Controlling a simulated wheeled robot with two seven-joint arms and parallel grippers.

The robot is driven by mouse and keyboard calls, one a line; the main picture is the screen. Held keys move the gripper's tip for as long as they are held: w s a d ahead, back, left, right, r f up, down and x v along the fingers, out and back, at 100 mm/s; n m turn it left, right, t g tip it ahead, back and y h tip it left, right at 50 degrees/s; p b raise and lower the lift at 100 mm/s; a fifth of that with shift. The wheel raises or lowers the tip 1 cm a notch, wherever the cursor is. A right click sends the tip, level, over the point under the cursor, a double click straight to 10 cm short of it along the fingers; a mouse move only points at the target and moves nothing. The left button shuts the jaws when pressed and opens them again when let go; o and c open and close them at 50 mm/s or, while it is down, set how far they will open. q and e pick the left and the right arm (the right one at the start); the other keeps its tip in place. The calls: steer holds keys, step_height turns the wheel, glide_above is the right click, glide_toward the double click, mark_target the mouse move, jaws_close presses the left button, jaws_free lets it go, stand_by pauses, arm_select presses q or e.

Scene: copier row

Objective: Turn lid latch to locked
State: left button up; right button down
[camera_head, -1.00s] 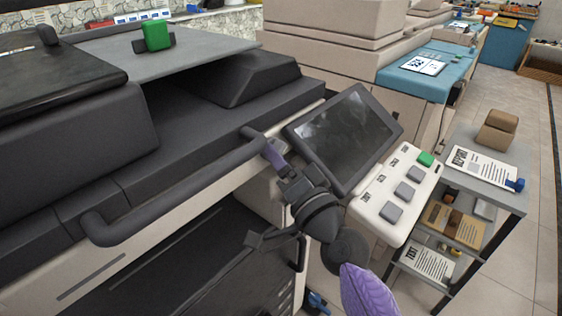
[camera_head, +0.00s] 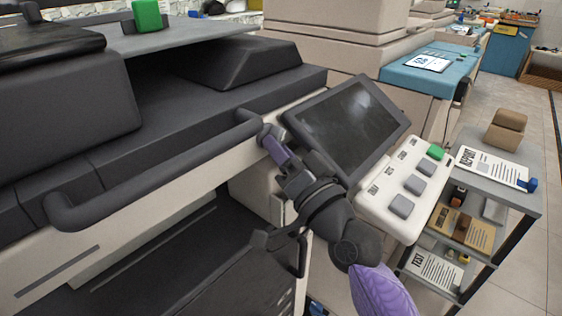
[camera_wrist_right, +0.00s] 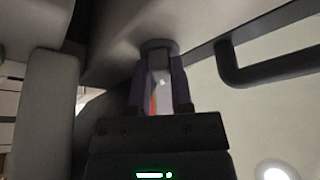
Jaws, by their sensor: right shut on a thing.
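My right gripper (camera_head: 272,143) is at the copier's front edge, close to the right end of the dark handle bar (camera_head: 160,165). In the right wrist view its purple-grey fingers (camera_wrist_right: 159,92) are shut on the lid latch (camera_wrist_right: 160,64), a pale grey piece with an orange-red strip, below a round dark base. The fingers and wrist hide most of the latch in the head view, and I cannot tell its exact turn angle. The dark copier lid (camera_head: 70,90) is at the left. My left gripper is not in view.
A tilted screen (camera_head: 345,125) and a white button panel (camera_head: 405,190) stand just right of my right gripper. A grey shelf cart (camera_head: 515,195) with papers is farther right. A green block (camera_head: 147,14) sits on the grey top at the upper left. Floor shows at far right.

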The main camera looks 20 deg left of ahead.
steer(key=c, duration=0.5)
jaws_free()
steer(key=p+v, duration=0.1)
steer(key=v, duration=0.9)
